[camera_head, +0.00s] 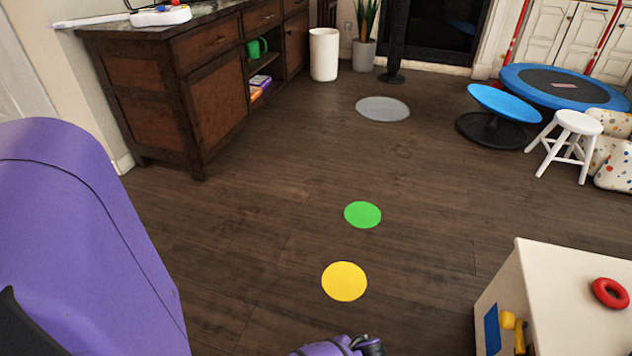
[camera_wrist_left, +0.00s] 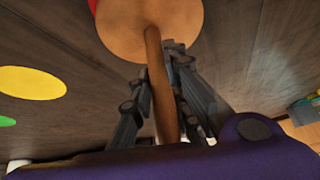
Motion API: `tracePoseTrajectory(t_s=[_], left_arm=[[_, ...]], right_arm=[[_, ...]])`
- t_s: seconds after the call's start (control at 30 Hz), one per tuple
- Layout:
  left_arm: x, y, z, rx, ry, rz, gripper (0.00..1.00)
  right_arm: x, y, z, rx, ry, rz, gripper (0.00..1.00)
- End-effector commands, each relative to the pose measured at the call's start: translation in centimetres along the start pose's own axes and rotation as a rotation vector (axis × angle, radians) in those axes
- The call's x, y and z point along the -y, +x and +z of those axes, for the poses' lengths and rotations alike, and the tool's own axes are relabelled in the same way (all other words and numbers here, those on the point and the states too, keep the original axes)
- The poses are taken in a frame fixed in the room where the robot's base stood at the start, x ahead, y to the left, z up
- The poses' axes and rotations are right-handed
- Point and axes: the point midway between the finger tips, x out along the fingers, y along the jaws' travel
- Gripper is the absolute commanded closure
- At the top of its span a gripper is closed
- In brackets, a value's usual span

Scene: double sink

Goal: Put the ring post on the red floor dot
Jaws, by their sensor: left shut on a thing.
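The ring post (camera_wrist_left: 160,85) is a brown wooden rod on a round tan base (camera_wrist_left: 150,25), seen in the left wrist view. My left gripper (camera_wrist_left: 160,70) is shut on the rod, one finger on each side. A sliver of red (camera_wrist_left: 92,5) shows past the base's edge at the top; most of it is hidden, and I cannot tell for sure that it is the red floor dot. In the head view only a bit of my left gripper (camera_head: 345,347) shows at the bottom edge. No red dot shows there. My right gripper is not in view.
A yellow dot (camera_head: 344,281) and a green dot (camera_head: 363,214) lie on open wooden floor. A white cabinet (camera_head: 560,290) with a red ring (camera_head: 610,293) on top stands at right. A brown sideboard (camera_head: 200,80), stool (camera_head: 570,125) and trampoline (camera_head: 520,75) stand farther back.

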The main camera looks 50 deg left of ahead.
Motion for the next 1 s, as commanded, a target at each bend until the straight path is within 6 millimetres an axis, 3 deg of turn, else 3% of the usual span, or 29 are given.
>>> tracePoseTrajectory(t_s=[0.23,0.5,0.53,0.67,1.0], left_arm=[[0.0,2.8,1.6,-0.001,0.002,-0.001,1.0],[-0.1,2.8,1.6,0.0,0.0,0.001,1.0],[0.0,2.9,1.6,0.001,0.0,0.0,0.81],[0.0,2.9,1.6,0.001,0.0,0.0,0.64],[0.0,2.6,1.6,0.001,0.0,0.0,0.63]], right_arm=[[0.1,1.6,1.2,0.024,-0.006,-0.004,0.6],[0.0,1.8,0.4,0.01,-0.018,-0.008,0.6],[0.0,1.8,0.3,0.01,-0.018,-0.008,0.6],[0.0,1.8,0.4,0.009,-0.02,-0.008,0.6],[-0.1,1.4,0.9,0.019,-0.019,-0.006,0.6]])
